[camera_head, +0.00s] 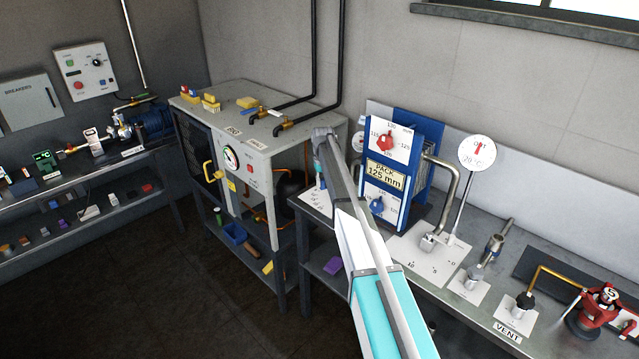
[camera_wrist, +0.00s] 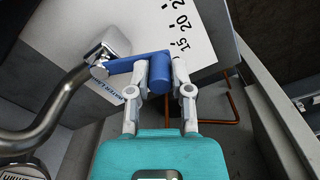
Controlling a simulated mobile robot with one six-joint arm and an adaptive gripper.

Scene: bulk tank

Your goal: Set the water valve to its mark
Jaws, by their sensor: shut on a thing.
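The water valve shows in the wrist view as a blue lever (camera_wrist: 128,66) on a chrome body (camera_wrist: 112,42), with a blue cylindrical grip at the lever's end. A white scale plate (camera_wrist: 100,15) lies behind it, with 15 and 20 readable near the lever; further marks are cut off. My gripper (camera_wrist: 160,78) is shut on the blue grip, one finger on each side. No set mark can be made out in the wrist view. In the head view my gripper (camera_head: 319,176) is small, above the plate (camera_head: 314,201) at the bench's left end, and the valve is mostly hidden.
The blue plate pack (camera_head: 383,174) with red and blue dials stands just right of my arm. A bent steel pipe (camera_head: 447,190) and a round gauge (camera_head: 476,153) stand beyond it. The grey cabinet (camera_head: 270,140) is close on the left. The floor in front is clear.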

